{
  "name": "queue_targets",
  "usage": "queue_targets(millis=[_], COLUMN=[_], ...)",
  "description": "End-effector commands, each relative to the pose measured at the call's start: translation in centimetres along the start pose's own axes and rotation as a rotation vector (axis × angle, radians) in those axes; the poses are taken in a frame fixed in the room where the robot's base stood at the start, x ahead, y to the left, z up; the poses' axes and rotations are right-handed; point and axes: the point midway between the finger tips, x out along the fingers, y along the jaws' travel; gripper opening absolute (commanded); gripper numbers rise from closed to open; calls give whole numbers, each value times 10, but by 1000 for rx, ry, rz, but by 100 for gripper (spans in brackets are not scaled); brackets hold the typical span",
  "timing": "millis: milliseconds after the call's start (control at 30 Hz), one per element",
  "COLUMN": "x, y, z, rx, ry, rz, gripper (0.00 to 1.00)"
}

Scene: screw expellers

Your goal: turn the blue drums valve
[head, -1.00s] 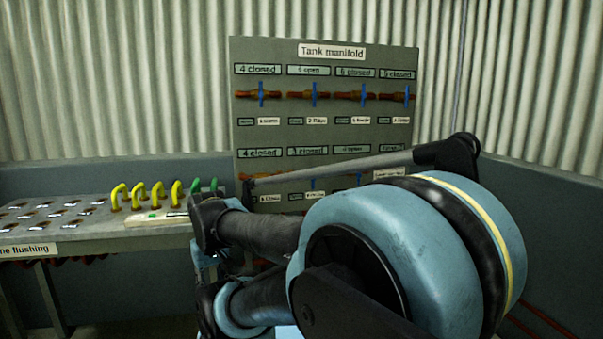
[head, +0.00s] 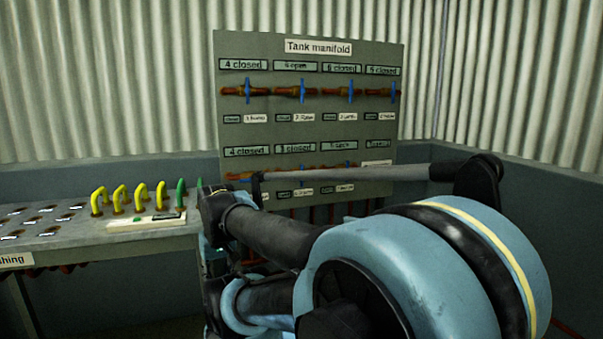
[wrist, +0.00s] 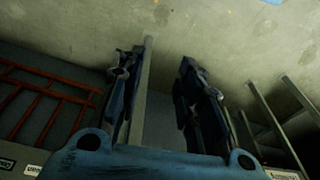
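The tank manifold panel (head: 235,135) stands upright against the back wall in the head view. Its upper row has brown pipe valves with upright blue handles: one at far left (head: 247,90), one at centre left (head: 302,90), one at centre right (head: 351,90) and one at far right (head: 393,92). A lower row is partly hidden by my arm. The small name labels are too blurred to tell which valve is the drums one. In the wrist view my gripper (wrist: 157,72) has its two dark fingers spread apart with nothing between them. It is not clearly seen in the head view.
A grey bench (head: 75,245) stands to the left, with yellow curved hoses (head: 119,198), green ones (head: 180,194) and a pale strip (head: 146,221) on top. The wrist view shows red pipes (wrist: 45,105) at left and grey rails (wrist: 265,120) at right.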

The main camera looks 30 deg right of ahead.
Motion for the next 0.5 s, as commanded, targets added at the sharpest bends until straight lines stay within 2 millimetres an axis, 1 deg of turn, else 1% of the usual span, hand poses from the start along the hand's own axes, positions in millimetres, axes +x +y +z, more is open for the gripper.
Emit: queue_targets(millis=[167,267,367,500], x=[-12,-20,-26,-35], y=[-6,-8,-6,4], z=[-36,-63,-91,-132], rx=[220,380,541,761], ry=[11,19,25,34], rz=[-89,-158,-228,-329], gripper=[33,33,33,33])
